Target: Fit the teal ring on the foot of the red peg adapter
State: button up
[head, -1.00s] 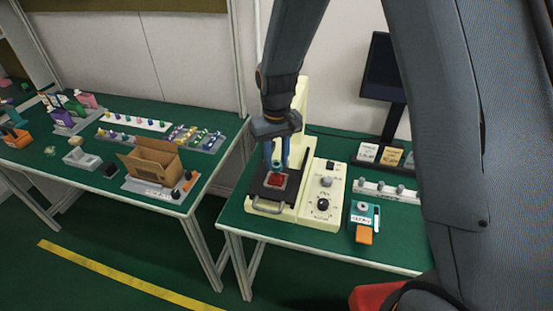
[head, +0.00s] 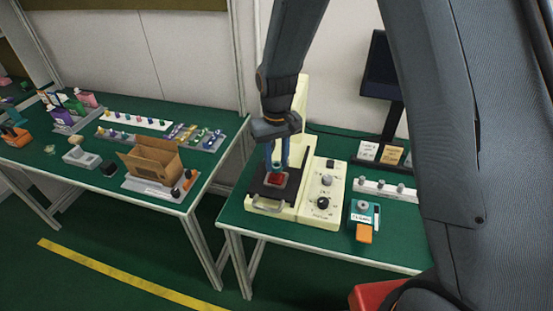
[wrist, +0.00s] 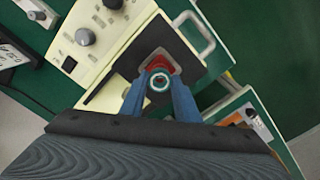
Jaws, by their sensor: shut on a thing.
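My gripper (head: 277,163) points down over the cream machine on the right bench, its blue fingers shut on the teal ring. The teal ring (wrist: 159,81) shows between the fingertips in the wrist view, its round opening facing the camera. The red peg adapter (head: 277,179) sits in a grey square holder on the machine's dark plate. In the wrist view the red adapter (wrist: 159,63) shows behind the ring and fingers, partly covered. The ring is over the adapter; whether they touch I cannot tell.
The cream machine (head: 318,212) has knobs on its right and a handle (head: 266,206) in front. A teal-and-orange device (head: 364,218) stands right of it. An open cardboard box (head: 153,160) is on the left bench. A dark monitor (head: 383,75) stands behind.

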jog(key=shift+f+b, duration=0.45)
jog(key=shift+f, duration=0.75)
jog(key=o, duration=1.1)
jog(key=shift+r, duration=0.1)
jog(key=shift+r+b, duration=1.05)
jog(key=shift+r, duration=2.75)
jog(key=s+d+m+t+b, duration=0.1)
jog(key=s+d+m, duration=0.2)
jog(key=s+d, duration=1.1)
jog(key=shift+s+d+r+m, duration=0.2)
jog(key=shift+s+d+m, duration=0.15)
jog(key=shift+s, duration=0.2)
